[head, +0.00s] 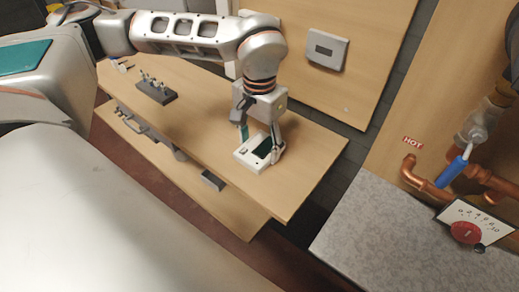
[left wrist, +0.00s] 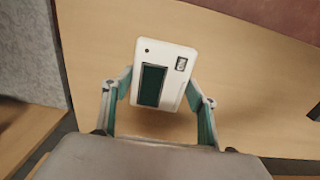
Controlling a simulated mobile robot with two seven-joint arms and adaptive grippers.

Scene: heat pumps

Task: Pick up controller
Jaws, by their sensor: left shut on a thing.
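The controller (head: 246,158) is a white box with a dark panel, at the right end of the wooden bench in the head view. In the left wrist view the controller (left wrist: 178,62) shows its dark rectangle and a small marking between my fingers. My left gripper (head: 258,143) comes down on it from above and is shut on it, one finger on each side; the left wrist view also shows the fingers (left wrist: 160,100). I cannot tell whether the controller touches the bench top. My right gripper is not in view.
The wooden bench (head: 205,115) has a dark rack of small tools (head: 156,90) at left and a lower shelf (head: 200,195) with dark items. Copper pipes (head: 425,183) and a grey counter (head: 380,240) stand at right.

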